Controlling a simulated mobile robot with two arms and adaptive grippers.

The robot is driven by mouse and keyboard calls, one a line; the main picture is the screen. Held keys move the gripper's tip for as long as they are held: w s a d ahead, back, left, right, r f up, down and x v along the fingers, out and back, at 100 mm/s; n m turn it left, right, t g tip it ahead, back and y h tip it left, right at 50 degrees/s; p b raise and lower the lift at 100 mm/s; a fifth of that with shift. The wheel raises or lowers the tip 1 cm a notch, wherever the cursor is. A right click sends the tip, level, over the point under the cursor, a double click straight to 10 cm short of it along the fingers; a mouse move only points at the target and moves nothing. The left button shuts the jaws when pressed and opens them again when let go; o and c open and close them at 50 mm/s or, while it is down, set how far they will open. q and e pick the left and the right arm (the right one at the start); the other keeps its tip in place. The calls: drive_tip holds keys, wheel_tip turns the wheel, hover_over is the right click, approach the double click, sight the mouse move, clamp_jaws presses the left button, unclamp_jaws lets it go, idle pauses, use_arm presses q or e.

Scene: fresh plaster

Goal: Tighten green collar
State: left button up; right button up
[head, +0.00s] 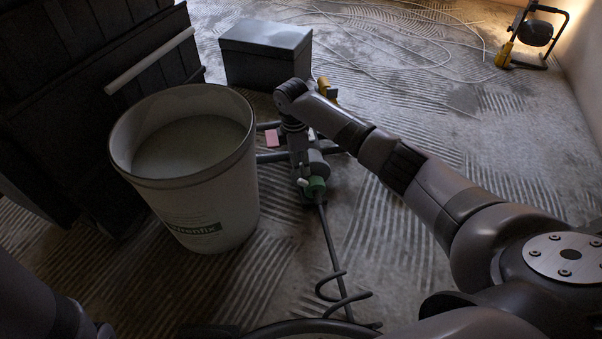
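The green collar (316,187) is in the middle of the head view, at the top of the dark shaft (329,236) of a mixer. The shaft runs down to a spiral paddle (345,299) near the bottom edge. My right arm comes in from the right, and its wrist points down at the mixer. My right gripper (304,177) is at the collar's upper left side, close to it or touching. Its fingers are small and dark here, so I cannot tell whether they grip the collar. My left gripper is out of view; only part of the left arm shows at lower left.
A white bucket (225,200) with pale contents stands just left of the mixer. A grey box (266,55) is behind, and dark panelled furniture (60,110) is at left. A cable (400,62) lies across the far floor near a work lamp (535,33). Floor right of the shaft is clear.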

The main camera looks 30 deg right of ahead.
drive_tip(key=r, duration=0.5)
drive_tip(key=shift+a, duration=0.2)
